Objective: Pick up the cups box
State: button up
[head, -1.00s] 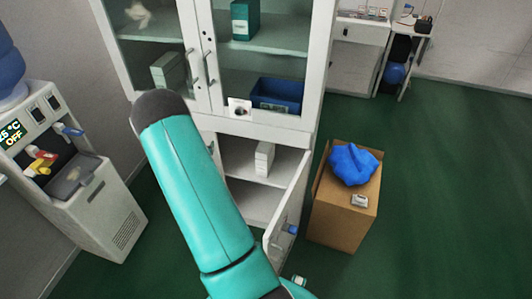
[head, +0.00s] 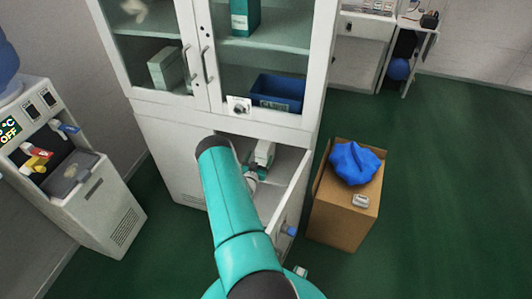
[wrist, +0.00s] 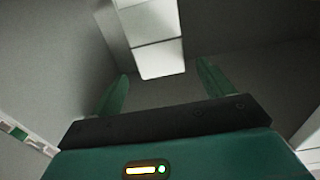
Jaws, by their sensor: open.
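The cups box, a narrow white box (head: 265,151), stands in the open lower compartment of the white cabinet. It also shows in the wrist view (wrist: 152,24) as a pale block with its near end between the lines of the two fingers. My gripper (wrist: 163,69) is open, its green fingers spread left and right, with nothing held. In the head view my gripper (head: 262,172) is inside the compartment just in front of the box, partly hiding its lower part. I cannot tell whether the fingertips reach past the box's near face.
The open cabinet door (head: 287,207) stands close to the right of my arm. A cardboard box (head: 334,215) with a blue bag (head: 354,163) on top is right of it. A water dispenser (head: 95,205) stands left. Green floor is free at right.

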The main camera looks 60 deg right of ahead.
aim_at(264, 147)
jog(key=d, duration=0.2)
jog(key=w+d, duration=0.1)
jog(key=d, duration=0.4)
jog(key=shift+w+d+f, duration=0.2)
jog(key=shift+d, duration=0.2)
jog(key=c, duration=1.5)
